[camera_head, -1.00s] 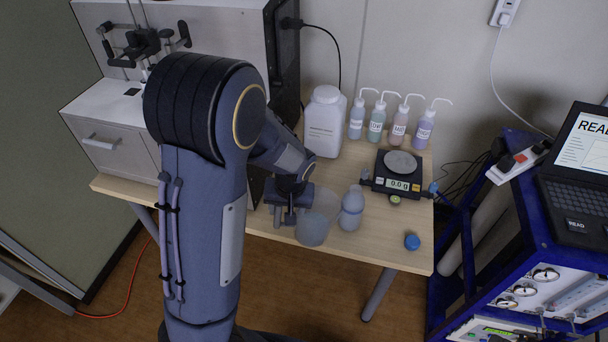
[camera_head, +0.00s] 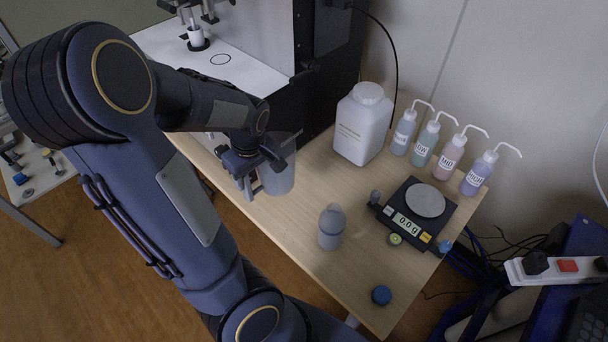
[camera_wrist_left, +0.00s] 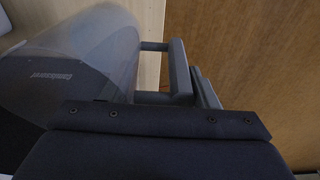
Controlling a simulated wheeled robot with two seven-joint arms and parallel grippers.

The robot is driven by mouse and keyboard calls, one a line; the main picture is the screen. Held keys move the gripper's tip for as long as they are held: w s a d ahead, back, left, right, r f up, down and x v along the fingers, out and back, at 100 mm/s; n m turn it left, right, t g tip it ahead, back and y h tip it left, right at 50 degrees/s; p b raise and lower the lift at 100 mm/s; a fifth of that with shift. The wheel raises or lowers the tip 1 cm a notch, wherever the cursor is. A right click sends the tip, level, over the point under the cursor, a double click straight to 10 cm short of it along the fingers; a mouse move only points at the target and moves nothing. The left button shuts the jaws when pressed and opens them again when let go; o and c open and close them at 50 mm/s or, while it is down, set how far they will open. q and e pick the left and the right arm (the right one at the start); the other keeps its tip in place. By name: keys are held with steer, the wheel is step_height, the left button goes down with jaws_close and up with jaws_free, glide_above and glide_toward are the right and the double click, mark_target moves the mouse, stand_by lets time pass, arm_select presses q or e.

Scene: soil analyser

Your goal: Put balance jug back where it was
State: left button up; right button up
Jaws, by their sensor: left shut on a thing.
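The balance jug, a translucent grey jug (camera_head: 280,172), is upright near the table's front edge, beside the dark side of the machine. My left gripper (camera_head: 252,172) is shut on its handle, at the jug's left side. In the left wrist view the jug (camera_wrist_left: 75,62) fills the upper left, with its handle (camera_wrist_left: 178,68) to its right. I cannot tell whether the jug's base touches the table. The balance (camera_head: 428,203) stands at the table's right, its pan empty and its display showing about 0.0 g. My right gripper is not in view.
A large white container (camera_head: 362,125) and several wash bottles (camera_head: 451,156) line the back. The wood between jug and balance is mostly clear.

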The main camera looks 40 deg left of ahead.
arm_select(q)
steer(key=w+f, duration=0.1)
steer(key=w, duration=0.1)
steer(key=w+f, duration=0.1)
steer(key=w, duration=0.2)
steer(key=w+a+f, duration=0.1)
steer(key=w, duration=0.1)
steer(key=shift+w+f, duration=0.2)
steer(key=w+f+p, duration=0.1)
steer(key=w+f, duration=0.5)
steer(key=f, duration=0.3)
steer(key=shift+a+f, duration=0.2)
steer(key=shift+a, duration=0.15)
steer(key=shift+f, duration=0.2)
steer(key=o, duration=1.5)
steer(key=shift+o, duration=0.2)
steer(key=shift+r, duration=0.1)
